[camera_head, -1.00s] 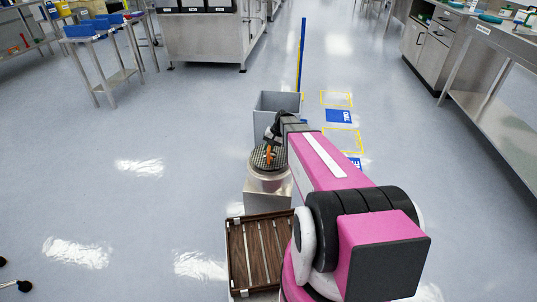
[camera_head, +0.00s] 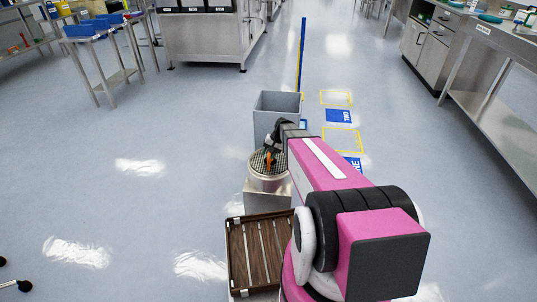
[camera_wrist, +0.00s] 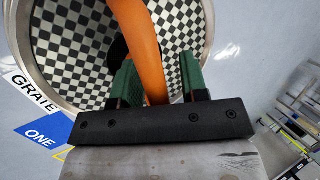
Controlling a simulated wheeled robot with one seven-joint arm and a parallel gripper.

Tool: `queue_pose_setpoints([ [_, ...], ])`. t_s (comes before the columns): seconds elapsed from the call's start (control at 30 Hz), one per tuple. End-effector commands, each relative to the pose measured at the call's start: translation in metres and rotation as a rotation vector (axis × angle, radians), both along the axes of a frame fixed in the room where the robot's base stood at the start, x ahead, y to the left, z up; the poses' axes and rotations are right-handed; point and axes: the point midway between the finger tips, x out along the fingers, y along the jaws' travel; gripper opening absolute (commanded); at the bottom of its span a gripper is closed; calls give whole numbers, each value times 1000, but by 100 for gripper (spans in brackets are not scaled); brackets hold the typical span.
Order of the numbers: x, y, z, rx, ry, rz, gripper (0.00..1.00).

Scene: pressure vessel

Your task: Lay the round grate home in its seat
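The round grate (camera_wrist: 77,42) is a disc with a black and white checker look in the wrist view. It shows on the metal vessel in the head view (camera_head: 260,163). It lies inside the vessel's metal rim (camera_wrist: 203,50); whether it sits fully flat I cannot tell. Its orange handle (camera_wrist: 140,40) rises toward my gripper, also in the head view (camera_head: 268,163). The green fingers of my gripper (camera_wrist: 158,82) stand either side of the handle. A gap shows between handle and right finger; the left finger overlaps the handle's edge. The handle's near end is hidden behind the black gripper bar.
A grey open bin (camera_head: 278,103) stands just behind the vessel. A brown slatted tray (camera_head: 241,258) lies in front of it. Floor labels reading GRATE (camera_wrist: 33,93) and ONE (camera_wrist: 40,139) are beside the vessel.

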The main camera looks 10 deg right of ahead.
Motion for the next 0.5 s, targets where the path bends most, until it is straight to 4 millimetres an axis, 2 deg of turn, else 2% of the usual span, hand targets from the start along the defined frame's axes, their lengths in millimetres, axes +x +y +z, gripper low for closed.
queue_pose_setpoints([
  [0.27,-1,-1,5,-1,1,-1,42],
  [0.37,-1,-7,16,-1,-1,-2,42],
  [0.5,0,-18,40,-1,-1,-2,42],
])
